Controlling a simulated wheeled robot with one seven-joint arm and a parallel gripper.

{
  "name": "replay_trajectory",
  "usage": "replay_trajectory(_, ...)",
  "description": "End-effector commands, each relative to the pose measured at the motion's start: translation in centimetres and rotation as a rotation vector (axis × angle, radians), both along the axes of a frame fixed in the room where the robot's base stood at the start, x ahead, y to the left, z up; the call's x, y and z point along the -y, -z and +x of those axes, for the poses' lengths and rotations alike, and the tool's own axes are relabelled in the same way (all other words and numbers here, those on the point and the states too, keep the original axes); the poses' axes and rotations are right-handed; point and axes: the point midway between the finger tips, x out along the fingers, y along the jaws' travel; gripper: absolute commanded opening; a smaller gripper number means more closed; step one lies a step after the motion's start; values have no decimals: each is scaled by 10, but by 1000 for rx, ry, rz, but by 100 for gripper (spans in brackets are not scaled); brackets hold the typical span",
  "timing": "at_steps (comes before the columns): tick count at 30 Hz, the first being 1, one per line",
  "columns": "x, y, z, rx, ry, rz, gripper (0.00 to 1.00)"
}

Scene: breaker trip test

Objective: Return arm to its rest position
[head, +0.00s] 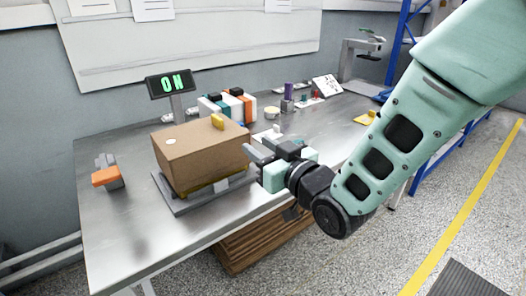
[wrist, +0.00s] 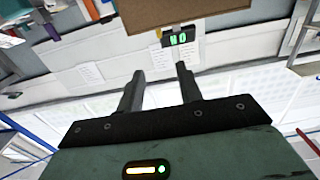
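My arm (head: 385,150) reaches in from the right in the head view. My gripper (head: 256,149) is just right of a brown cardboard box (head: 188,164), above the table's front part; whether it touches the box is unclear. In the wrist view my gripper (wrist: 159,71) has its two fingers apart with nothing between them. The box sits on a dark flat platform (head: 185,207) and shows at the top edge of the wrist view (wrist: 190,12). A black display (head: 170,84) behind it reads "ON" in green; it shows inverted in the wrist view (wrist: 181,37).
The metal table (head: 125,225) has an orange-and-grey device (head: 107,175) at left. Binders (head: 232,103) and small items stand behind the box. A wooden crate (head: 255,243) is under the table. A blue rack (head: 400,35) stands at back right.

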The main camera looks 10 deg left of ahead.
Motion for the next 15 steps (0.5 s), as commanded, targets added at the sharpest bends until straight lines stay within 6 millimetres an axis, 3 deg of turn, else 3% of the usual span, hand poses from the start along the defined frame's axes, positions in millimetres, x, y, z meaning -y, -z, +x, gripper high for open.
replay_trajectory(10, 1, -1, 0, -5, 2, -5, 36)
replay_trajectory(15, 16, -10, -2, -105, 32, -91, 36)
